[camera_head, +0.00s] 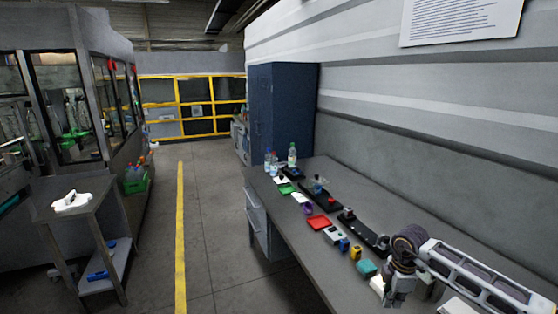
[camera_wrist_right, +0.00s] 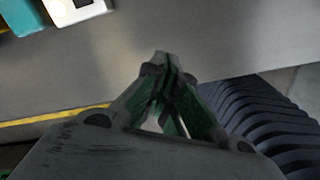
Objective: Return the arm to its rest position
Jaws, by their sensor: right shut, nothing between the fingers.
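My right arm (camera_head: 480,275) comes in from the right in the head view, over the near end of the grey bench (camera_head: 290,228). My right gripper (camera_head: 393,296) hangs at its end, close to a white item and a teal block (camera_head: 367,268). In the right wrist view the fingers of my right gripper (camera_wrist_right: 165,65) meet at the tips. They are shut with nothing between them, over a bare grey surface. My left gripper is in neither view.
On the bench stand a red tray (camera_head: 318,222), a yellow block (camera_head: 356,252), a long black strip (camera_head: 365,236) and several bottles (camera_head: 292,155). A dark blue cabinet (camera_head: 283,105) is behind. The aisle floor (camera_head: 212,220) is clear. A side table (camera_head: 75,210) stands left.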

